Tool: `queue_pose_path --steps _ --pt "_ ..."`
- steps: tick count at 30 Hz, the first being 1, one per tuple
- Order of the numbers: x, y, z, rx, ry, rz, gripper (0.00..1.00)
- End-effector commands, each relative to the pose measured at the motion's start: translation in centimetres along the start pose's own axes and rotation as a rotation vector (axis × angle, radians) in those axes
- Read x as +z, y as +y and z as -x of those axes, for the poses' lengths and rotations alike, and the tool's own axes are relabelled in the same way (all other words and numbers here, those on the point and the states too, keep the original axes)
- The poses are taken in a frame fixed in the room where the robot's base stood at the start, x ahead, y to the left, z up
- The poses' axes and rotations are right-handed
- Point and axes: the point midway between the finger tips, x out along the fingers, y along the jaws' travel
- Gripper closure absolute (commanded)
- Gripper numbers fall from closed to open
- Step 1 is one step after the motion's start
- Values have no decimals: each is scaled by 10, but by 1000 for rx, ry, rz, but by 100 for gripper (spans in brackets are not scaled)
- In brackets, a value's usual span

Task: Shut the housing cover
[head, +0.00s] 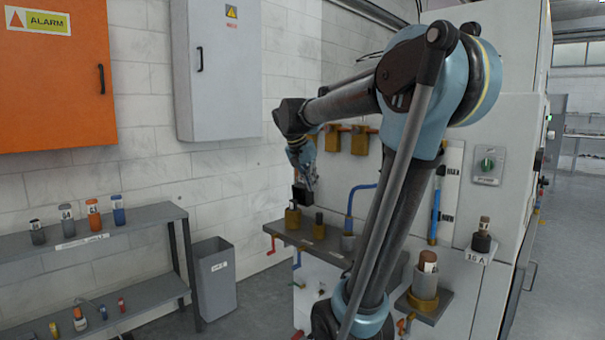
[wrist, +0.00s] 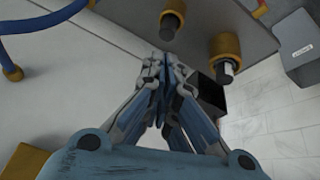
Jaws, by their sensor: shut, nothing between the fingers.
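My gripper (head: 311,181) is above the grey shelf on the washer's side. In the wrist view its fingertips (wrist: 165,62) are together with nothing between them. A black box-shaped part (head: 301,194) is beside the fingers; it also shows in the wrist view (wrist: 209,97), to the right of the fingers. It may be the housing cover, but I cannot tell, nor whether the fingers touch it. Brass fittings stand on the shelf below: one at the left end (head: 292,216) and one beside it (head: 319,228). My arm hides part of the washer's panel.
The grey washer shelf (head: 333,247) has a blue hose (head: 350,200) at its right. Brass blocks (head: 359,141) are on the panel behind. A grey bin (head: 216,285) and a rack with small bottles (head: 150,215) stand left. Floor between bin and washer is clear.

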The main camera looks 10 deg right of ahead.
Motion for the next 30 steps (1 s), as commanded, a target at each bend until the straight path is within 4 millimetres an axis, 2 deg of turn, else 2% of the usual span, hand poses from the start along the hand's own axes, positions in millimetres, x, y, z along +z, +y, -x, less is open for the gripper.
queue_pose_path --steps 1,6,9,13,20,23,30 --pt "-18 -15 8 8 20 -30 100" --pt "-68 -60 30 32 93 -155 100" --pt "-89 -83 40 38 130 -216 100" --pt "-108 -104 49 40 165 -273 100" --pt "-120 -117 49 41 187 -311 100" --pt "-122 -116 39 41 188 -313 100" --pt "-129 -112 1 42 187 -313 100"
